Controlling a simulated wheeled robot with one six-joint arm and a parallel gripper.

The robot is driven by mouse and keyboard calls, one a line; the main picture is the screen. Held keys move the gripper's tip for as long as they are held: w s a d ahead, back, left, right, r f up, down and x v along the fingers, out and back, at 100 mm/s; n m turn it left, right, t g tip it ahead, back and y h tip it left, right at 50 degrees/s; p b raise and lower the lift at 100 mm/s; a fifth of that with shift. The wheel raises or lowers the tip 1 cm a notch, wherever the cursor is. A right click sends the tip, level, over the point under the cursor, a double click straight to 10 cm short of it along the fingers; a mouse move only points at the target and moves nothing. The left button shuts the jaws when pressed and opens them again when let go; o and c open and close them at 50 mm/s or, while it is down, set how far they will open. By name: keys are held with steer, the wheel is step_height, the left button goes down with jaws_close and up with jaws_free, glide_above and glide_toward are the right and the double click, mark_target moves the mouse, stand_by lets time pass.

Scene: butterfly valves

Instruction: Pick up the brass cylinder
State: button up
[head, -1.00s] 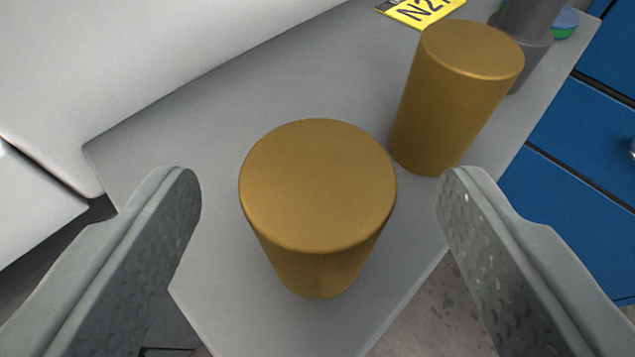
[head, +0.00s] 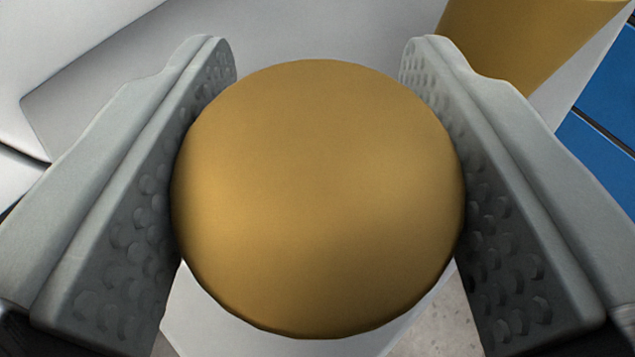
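The brass cylinder (head: 318,200) stands between the two grey fingers of my gripper (head: 318,58) in the head view. Its round top faces the camera, close up, and hides its sides and base. Both textured finger pads meet the cylinder's left and right edges. My gripper is shut on it.
The grey table top (head: 290,32) lies under and behind the cylinder. A white surface (head: 60,45) is at the upper left. A blue cabinet front (head: 600,150) is at the right, beyond the table edge. Speckled floor (head: 430,325) shows at the lower right.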

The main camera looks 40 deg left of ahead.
jaws_close()
steer(key=shift+r, duration=0.1)
steer(key=shift+r, duration=0.1)
steer(key=shift+r, duration=4.8)
steer(key=shift+r, duration=0.1)
steer(key=shift+a, duration=0.1)
